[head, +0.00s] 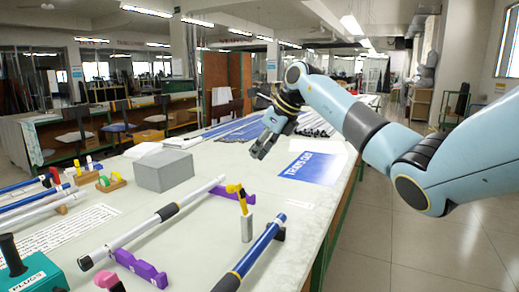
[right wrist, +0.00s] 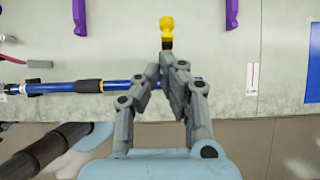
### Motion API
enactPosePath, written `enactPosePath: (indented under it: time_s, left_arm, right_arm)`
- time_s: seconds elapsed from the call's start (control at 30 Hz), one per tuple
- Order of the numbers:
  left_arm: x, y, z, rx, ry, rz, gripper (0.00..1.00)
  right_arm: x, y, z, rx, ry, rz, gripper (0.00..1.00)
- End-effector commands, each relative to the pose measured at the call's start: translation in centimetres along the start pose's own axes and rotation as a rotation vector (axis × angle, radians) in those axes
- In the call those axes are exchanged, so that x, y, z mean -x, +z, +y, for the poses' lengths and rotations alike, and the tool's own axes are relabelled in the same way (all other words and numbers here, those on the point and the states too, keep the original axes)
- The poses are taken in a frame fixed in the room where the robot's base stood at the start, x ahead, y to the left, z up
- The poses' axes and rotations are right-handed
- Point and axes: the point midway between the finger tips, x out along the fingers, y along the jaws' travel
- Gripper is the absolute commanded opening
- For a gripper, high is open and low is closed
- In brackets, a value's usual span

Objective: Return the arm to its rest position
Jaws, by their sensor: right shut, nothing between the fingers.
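My right arm comes in from the right in the head view. Its gripper (head: 258,151) points down over the long pale table (head: 190,215), beyond the yellow-topped post and left of a blue sheet. In the right wrist view the gripper (right wrist: 167,69) has its fingertips together and holds nothing. Behind the fingers there, a blue rod (right wrist: 118,84) runs across the table, with a yellow piece (right wrist: 167,25) just past the tips. My left gripper is in neither view.
A white rod (head: 160,215) rests on purple cradles (head: 140,268). A blue rod (head: 258,250) lies near the yellow-topped grey post (head: 247,228). A grey box (head: 163,170), a blue sheet (head: 310,167) and several rods at the left also occupy the table. Open floor lies to the right.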

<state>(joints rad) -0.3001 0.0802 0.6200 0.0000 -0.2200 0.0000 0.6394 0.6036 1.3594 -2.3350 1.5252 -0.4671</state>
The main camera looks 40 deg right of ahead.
Motion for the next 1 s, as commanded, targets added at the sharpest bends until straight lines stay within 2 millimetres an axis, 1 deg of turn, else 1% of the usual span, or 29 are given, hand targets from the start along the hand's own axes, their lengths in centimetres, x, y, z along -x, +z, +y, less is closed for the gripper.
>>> enactPosePath:
  time_s: [0.17, 0.63, 0.73, 0.77, 0.87, 0.93, 0.97, 1.0]
  left_arm:
    - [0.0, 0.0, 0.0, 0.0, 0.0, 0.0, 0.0]
    - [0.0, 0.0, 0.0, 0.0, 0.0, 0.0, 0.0]
    - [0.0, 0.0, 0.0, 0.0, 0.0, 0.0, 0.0]
    - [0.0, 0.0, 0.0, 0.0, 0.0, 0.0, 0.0]
    - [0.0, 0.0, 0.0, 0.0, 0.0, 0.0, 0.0]
    - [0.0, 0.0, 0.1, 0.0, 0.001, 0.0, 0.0]
    - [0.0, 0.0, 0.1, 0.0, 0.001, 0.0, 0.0]
    - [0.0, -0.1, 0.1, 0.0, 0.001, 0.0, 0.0]
  right_arm:
    - [0.7, 0.0, 0.0, 0.001, 0.0, 0.0, 0.0]
    - [0.6, 0.0, 0.0, 0.001, 0.0, 0.0, 0.0]
    - [0.4, 0.3, 0.5, 0.001, 0.01, -0.02, 0.0]
    - [0.1, 0.6, 0.9, 0.001, 0.018, -0.039, 0.0]
    - [-0.9, 2.5, 3.6, -0.009, 0.072, -0.172, 0.0]
    - [-1.4, 4.7, 6.9, -0.04, 0.145, -0.332, 0.0]
    - [-1.4, 5.7, 8.5, -0.066, 0.183, -0.41, 0.0]
    - [-1.0, 7.0, 10.6, -0.113, 0.239, -0.519, 0.0]
